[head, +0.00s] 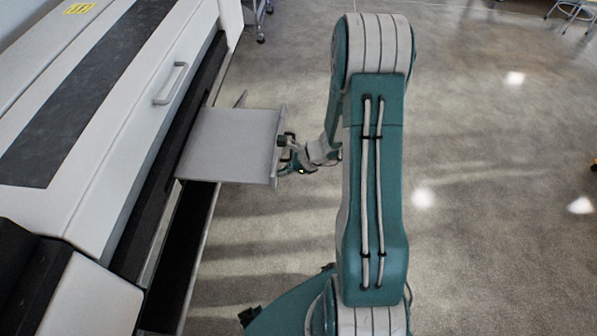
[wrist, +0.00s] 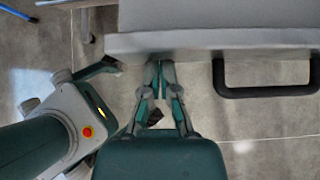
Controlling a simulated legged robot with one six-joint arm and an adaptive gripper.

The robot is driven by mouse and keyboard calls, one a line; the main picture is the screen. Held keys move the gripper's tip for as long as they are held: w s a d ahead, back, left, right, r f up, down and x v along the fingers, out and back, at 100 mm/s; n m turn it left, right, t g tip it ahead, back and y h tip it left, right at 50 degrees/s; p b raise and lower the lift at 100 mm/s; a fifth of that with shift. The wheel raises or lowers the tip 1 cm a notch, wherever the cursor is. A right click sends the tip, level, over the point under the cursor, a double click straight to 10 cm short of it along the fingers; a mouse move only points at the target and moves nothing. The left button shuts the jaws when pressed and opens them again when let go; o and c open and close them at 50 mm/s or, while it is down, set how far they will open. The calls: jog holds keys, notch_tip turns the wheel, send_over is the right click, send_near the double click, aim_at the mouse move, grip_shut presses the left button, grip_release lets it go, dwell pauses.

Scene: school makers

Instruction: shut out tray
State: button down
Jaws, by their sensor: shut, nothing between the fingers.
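The out tray (head: 230,143) is a flat grey tray sticking out to the right from the slot of the large white machine (head: 150,120) in the head view. My gripper (head: 284,155) is at the tray's outer right edge in the head view. In the wrist view, the tray's front edge (wrist: 215,40) runs across the top, and my gripper (wrist: 158,68) is shut with its fingertips right at that edge. I cannot tell for certain whether they touch it. A dark handle (wrist: 265,92) hangs from the tray side at the right. The tray's inner end is hidden in the machine.
The machine has a light handle (head: 171,84) on its sloping cover and a dark channel below the tray. The grey floor (head: 480,170) to the right is open. A wheeled stand (head: 258,18) and a stool (head: 575,10) are far back.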

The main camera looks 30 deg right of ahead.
aim_at(186, 167)
jog(key=w+a, duration=0.5)
jog(key=a, duration=0.2)
jog(key=w+a, duration=0.4)
jog(key=a, duration=0.3)
jog(key=w+a, duration=0.5)
jog(key=a, duration=0.3)
jog(key=shift+w, duration=0.35)
jog(key=shift+w+a, duration=0.35)
jog(key=shift+a, duration=0.2)
jog(key=shift+w, duration=0.1)
jog(key=shift+r, duration=0.1)
